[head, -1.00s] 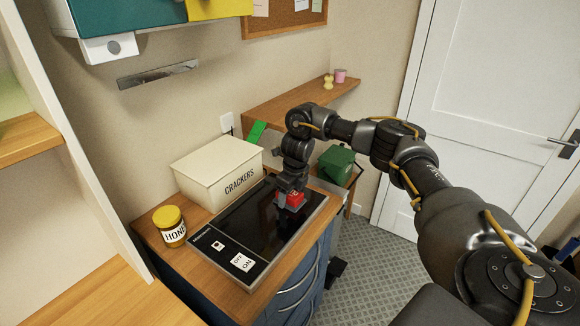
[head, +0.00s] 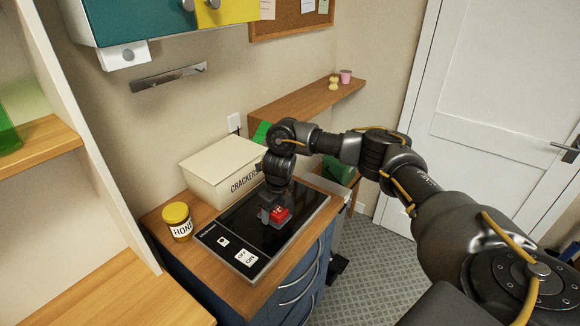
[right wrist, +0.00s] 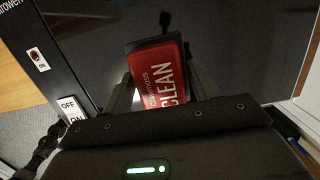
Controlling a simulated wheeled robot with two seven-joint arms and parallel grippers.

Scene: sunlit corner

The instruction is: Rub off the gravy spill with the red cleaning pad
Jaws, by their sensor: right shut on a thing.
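The red cleaning pad (head: 281,213) is a small red block with a dark edge. My right gripper (head: 271,214) is shut on it, low over the black glass cooktop (head: 307,204). In the right wrist view, the pad (right wrist: 158,76) shows "CLEAN" lettering and sits between the two fingers. Whether its underside touches the glass I cannot tell. I cannot make out the gravy spill on the dark glass. A small dark shape shows just beyond the pad in the right wrist view, too unclear to name. My left gripper is not in view.
A cream crackers box (head: 221,172) stands close behind the cooktop. A honey jar (head: 177,222) stands to its left. The cooktop's front left end has an on/off switch panel (head: 246,257). A green container (head: 338,167) is partly hidden behind my right arm. The glass in front of the pad is clear.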

